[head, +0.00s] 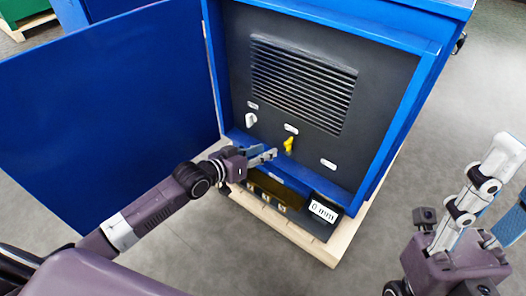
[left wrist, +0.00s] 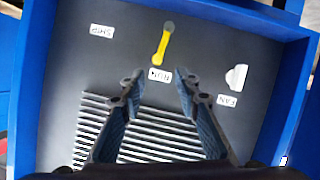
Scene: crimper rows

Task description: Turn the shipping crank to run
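The yellow crank (head: 288,145) is on the dark panel inside the open blue cabinet. In the left wrist view, which shows the panel upside down, the crank (left wrist: 162,47) runs from a grey pivot toward the RUN label (left wrist: 160,75). The SHIP label (left wrist: 102,31) is off to one side of it, with nothing on it. My left gripper (head: 268,155) is open and empty, just left of and below the crank in the head view. Its fingers (left wrist: 158,84) are apart on either side of the RUN label in the wrist view. My right gripper (head: 510,185) looks open, partly cut off.
A white knob (head: 251,119) sits beside the FAN label (left wrist: 227,100). A slatted vent (head: 303,83) is above the crank. The open blue door (head: 105,110) stands to the left. A ledge with a 0 mm display (head: 323,212) lies below, and the cabinet rests on a wooden pallet (head: 335,243).

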